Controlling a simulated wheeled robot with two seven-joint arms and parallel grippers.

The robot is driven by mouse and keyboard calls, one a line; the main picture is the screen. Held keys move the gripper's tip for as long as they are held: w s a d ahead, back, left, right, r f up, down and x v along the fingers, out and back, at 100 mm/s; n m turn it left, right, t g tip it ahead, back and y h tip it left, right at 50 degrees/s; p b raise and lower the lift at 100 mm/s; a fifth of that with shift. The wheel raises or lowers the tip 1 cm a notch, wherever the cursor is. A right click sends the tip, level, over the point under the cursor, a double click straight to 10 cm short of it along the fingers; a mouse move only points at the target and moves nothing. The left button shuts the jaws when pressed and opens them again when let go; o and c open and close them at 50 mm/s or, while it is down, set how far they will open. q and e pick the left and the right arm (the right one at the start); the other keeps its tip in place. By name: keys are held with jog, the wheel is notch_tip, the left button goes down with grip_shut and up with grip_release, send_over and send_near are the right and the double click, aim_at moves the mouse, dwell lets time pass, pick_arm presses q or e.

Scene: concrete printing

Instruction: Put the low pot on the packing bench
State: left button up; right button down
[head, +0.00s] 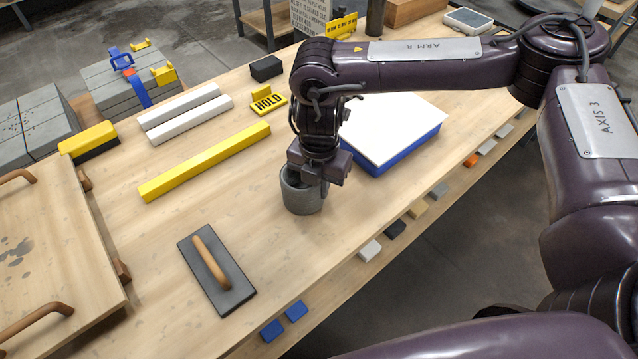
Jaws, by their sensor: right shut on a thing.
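A low grey concrete pot (303,199) is at the middle of a long wooden bench (330,262). My right gripper (312,182) points down at the pot from above and is shut on it. The gripper body and wrist hide part of the pot's rim and opening. The pot looks upright. I cannot tell whether its base touches the bench top or hangs just above it. My left gripper is not in view.
A yellow bar (205,162), a black float with a wooden handle (216,270) and a white-topped blue slab (393,132) lie around the pot. Bare wood lies in front of the pot.

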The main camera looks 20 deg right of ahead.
jog(key=c, duration=1.5)
grip_release()
notch_tip(320, 180, up, 12)
jog(key=shift+r+p, duration=0.15)
jog(key=shift+p, duration=0.25)
